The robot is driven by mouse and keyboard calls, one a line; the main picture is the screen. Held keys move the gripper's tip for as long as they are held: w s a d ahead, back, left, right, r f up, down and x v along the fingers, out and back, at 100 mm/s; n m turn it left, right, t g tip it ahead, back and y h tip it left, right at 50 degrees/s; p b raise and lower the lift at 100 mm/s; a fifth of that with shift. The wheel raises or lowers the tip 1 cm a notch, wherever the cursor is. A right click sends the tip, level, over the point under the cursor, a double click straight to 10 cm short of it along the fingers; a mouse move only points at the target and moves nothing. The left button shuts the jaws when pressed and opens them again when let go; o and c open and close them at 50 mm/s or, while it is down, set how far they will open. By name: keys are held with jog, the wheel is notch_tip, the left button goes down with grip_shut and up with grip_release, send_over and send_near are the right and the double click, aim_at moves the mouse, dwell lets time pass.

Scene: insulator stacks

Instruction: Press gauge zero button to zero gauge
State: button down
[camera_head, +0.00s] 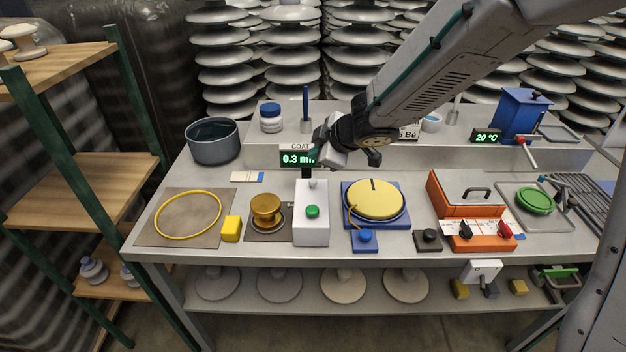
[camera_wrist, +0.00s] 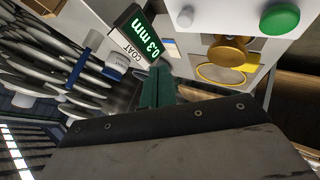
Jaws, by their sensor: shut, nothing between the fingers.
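The gauge display (camera_head: 298,158) reads "COAT 0.3 mm" in green and stands behind a white box (camera_head: 312,234) on the table. The box has a green button (camera_head: 312,212) on its front part and a small grey knob (camera_head: 313,183) near its back. In the wrist view the display (camera_wrist: 150,45), the grey knob (camera_wrist: 185,17) and the green button (camera_wrist: 280,19) all show. My gripper (camera_wrist: 158,78) is shut and empty. It is above the back of the box, partly in front of the display, apart from the green button.
A brass pot-like piece (camera_head: 265,208) and a yellow block (camera_head: 231,229) stand left of the box. A yellow disc on a blue base (camera_head: 375,202) is to its right, with a blue button unit (camera_head: 365,240) in front. An orange machine (camera_head: 462,205) stands further right.

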jog(key=shift+f, duration=2.35)
jog(key=shift+f, duration=0.15)
jog(key=shift+f, duration=0.3)
jog(key=shift+f, duration=0.7)
dwell(0.8)
jog(key=shift+r, duration=1.15)
notch_tip(320, 180, up, 5)
dwell(0.4)
